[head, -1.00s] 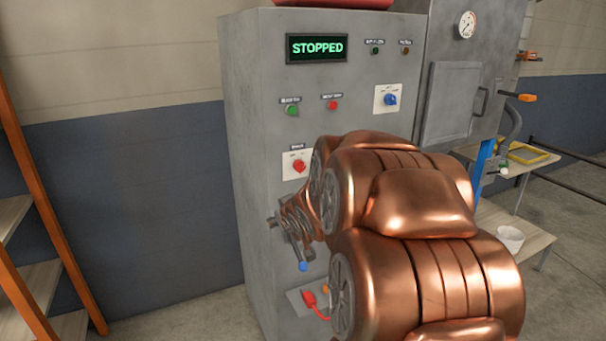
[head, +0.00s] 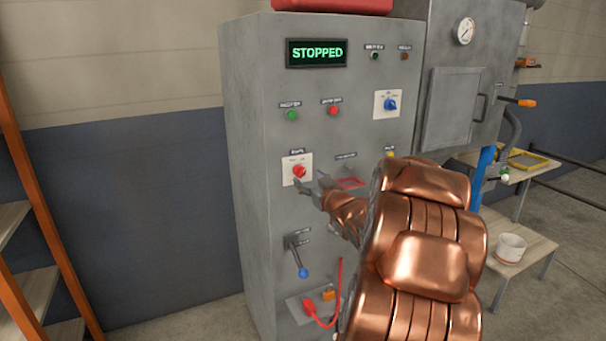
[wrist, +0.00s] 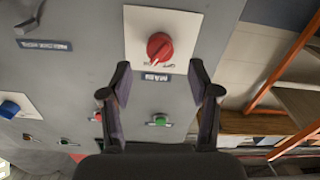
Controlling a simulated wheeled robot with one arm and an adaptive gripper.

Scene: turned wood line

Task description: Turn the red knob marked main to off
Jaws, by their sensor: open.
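The red knob (head: 299,171) sits on a white plate on the front of the grey cabinet (head: 260,215), below the green and red buttons. A small label above it is too blurred to read. In the wrist view the red knob (wrist: 160,47) is just beyond the fingertips, roughly centred between them, with a pale mark on its lower left edge. My gripper (head: 310,188) is open and empty, just below and right of the knob in the head view. The wrist view shows both fingers of my gripper (wrist: 160,80) spread apart, not touching the knob.
A green button (head: 292,115), a red button (head: 333,111) and a blue knob (head: 390,104) are on the same panel. The display (head: 317,52) reads STOPPED. A lever with a blue tip (head: 303,271) and a red plug with cable (head: 309,306) are below. Orange shelving (head: 40,200) stands left.

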